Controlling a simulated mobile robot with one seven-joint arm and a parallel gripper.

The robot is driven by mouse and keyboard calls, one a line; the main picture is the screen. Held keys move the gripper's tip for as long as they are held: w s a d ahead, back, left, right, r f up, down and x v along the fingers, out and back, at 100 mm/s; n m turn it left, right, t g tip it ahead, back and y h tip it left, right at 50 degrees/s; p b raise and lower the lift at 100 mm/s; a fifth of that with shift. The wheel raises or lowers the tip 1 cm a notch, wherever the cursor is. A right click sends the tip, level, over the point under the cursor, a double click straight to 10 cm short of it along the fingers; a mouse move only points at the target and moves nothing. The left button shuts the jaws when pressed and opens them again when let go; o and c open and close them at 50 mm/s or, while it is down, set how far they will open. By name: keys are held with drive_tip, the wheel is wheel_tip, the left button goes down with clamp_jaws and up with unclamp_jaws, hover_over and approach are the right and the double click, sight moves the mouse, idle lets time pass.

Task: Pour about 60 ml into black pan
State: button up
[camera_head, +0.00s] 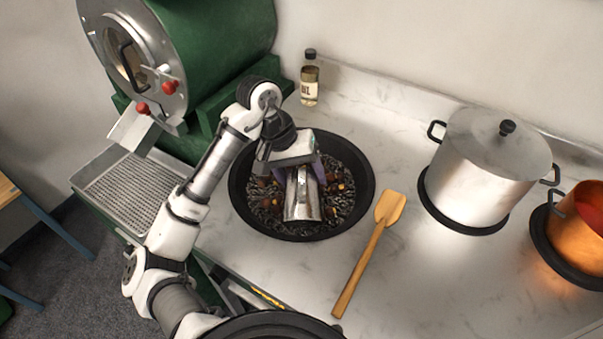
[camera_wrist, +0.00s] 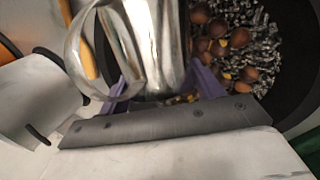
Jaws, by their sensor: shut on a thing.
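The black pan (camera_head: 240,195) sits on the counter with dark gravel-like bits and several brown chestnuts in it. My gripper (camera_head: 303,178) is over the pan, its purple fingers shut on a shiny metal jug (camera_head: 302,203). In the wrist view the jug (camera_wrist: 155,45) is between the fingers (camera_wrist: 160,92), with its loop handle on the left. The jug's level and contents are hidden, and I cannot tell how far it is tilted. No falling stream shows. The pan (camera_wrist: 296,98) and chestnuts also show in the wrist view.
A wooden spatula (camera_head: 372,247) lies right of the pan. A lidded steel pot (camera_head: 485,165) and a copper pot (camera_head: 582,225) stand farther right. A small bottle (camera_head: 309,82) stands behind. A green roaster (camera_head: 215,50) and perforated tray (camera_head: 130,185) are at left.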

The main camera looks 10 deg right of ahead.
drive_tip(key=shift+w+r+p, duration=0.1)
drive_tip(key=shift+w+p, duration=0.1)
drive_tip(key=shift+p, duration=0.25)
drive_tip(key=shift+w+d+g+p, duration=0.2)
drive_tip(key=shift+w+g+p, duration=0.3)
drive_tip(key=shift+p, duration=0.4)
drive_tip(key=f+b, duration=0.1)
drive_tip(key=b, duration=0.1)
drive_tip(key=shift+s+a+f+b, duration=0.1)
drive_tip(key=shift+s+a+b, duration=0.05)
drive_tip(key=shift+s+b, duration=0.25)
drive_tip(key=r+t, duration=0.1)
drive_tip(key=s+r+t+b, duration=0.1)
drive_tip(key=t, duration=0.2)
drive_tip(key=shift+s+a+r+m+h+b, duration=0.2)
drive_tip(key=shift+s+r+m+h+b, duration=0.1)
drive_tip(key=shift+s+r+h+b, duration=0.1)
drive_tip(key=shift+r, duration=0.2)
drive_tip(key=shift+f+t+b, duration=0.25)
drive_tip(key=shift+t+b, duration=0.05)
drive_tip(key=shift+b, duration=0.1)
drive_tip(key=shift+s+f+t+b, duration=0.1)
drive_tip(key=shift+t+b, duration=0.2)
drive_tip(key=shift+b, duration=0.2)
